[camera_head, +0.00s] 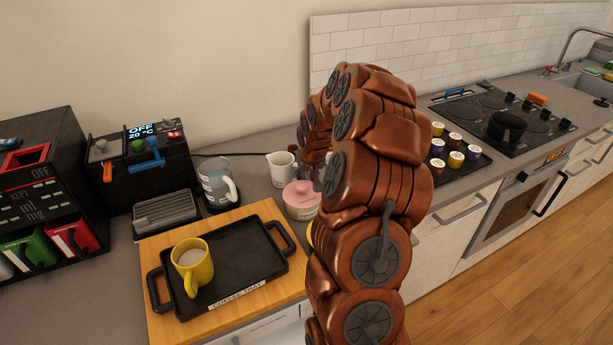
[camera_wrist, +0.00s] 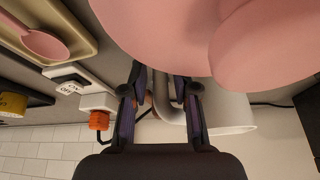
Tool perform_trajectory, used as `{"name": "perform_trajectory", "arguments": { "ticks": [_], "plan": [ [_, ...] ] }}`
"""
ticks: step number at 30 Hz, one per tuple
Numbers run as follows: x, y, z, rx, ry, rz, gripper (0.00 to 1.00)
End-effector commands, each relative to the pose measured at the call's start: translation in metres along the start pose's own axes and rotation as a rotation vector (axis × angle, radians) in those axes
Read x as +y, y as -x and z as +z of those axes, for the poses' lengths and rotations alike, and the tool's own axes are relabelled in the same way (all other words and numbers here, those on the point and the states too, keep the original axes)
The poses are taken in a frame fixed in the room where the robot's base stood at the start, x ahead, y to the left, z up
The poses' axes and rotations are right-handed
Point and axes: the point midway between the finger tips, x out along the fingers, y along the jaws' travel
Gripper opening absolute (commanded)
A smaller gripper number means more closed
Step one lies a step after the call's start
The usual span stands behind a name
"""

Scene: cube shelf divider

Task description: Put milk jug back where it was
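The white milk jug (camera_head: 280,168) stands on the counter behind the pink lidded pot, near the wall. In the wrist view part of its pale body (camera_wrist: 232,116) and its curved handle show below the pink pot. My gripper (camera_wrist: 160,85) has its two dark fingers apart, with the jug's handle between or just beyond them. A gap shows between the fingers, and I cannot tell whether either touches the handle. In the head view my copper-coloured arm hides most of the gripper, which is just right of the jug.
The pink pot (camera_head: 301,199) is close in front of the jug. A glass kettle (camera_head: 217,184) stands to its left. A black coffee tray (camera_head: 237,254) with a yellow mug (camera_head: 192,267) lies on a wooden board. Several capsules and a stove (camera_head: 503,112) are at right.

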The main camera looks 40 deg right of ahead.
Motion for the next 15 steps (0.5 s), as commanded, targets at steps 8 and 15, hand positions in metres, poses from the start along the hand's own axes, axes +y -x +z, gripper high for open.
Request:
{"name": "perform_trajectory", "arguments": {
  "ticks": [8,15],
  "plan": [
    [-0.0001,0.0,0.0,0.0,0.0,0.0,0.41],
    [-0.0001,0.0048,-0.0015,0.001,0.0,0.0,0.41]
  ]
}}
